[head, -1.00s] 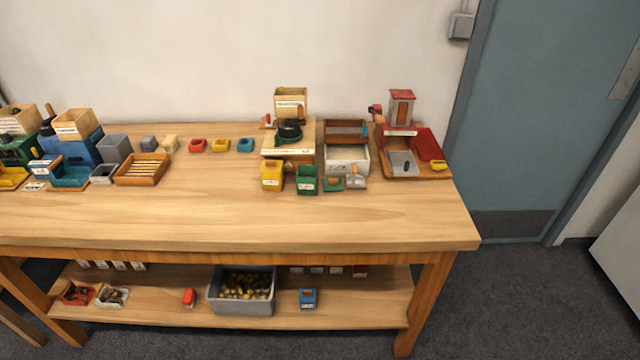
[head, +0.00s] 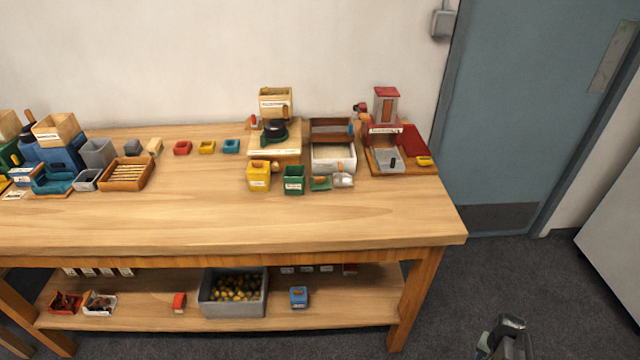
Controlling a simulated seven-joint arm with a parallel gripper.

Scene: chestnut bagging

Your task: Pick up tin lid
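I cannot clearly make out a tin lid in the head view. A small silvery-grey piece (head: 343,180) lies near the table's middle right, beside a small green tray (head: 320,183), but it is too small to identify. My gripper (head: 507,338) shows as a dark grey shape at the bottom right edge, over the floor. It is right of the table and far from the things on it. Its fingers are not clear, so I cannot tell whether it is open.
The wooden table (head: 240,220) has a clear front strip. Yellow (head: 258,178) and green (head: 294,182) bins stand before a white-walled tray (head: 333,168). A red-roofed station (head: 385,105) stands at right. The lower shelf holds a grey crate (head: 232,310) of chestnuts.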

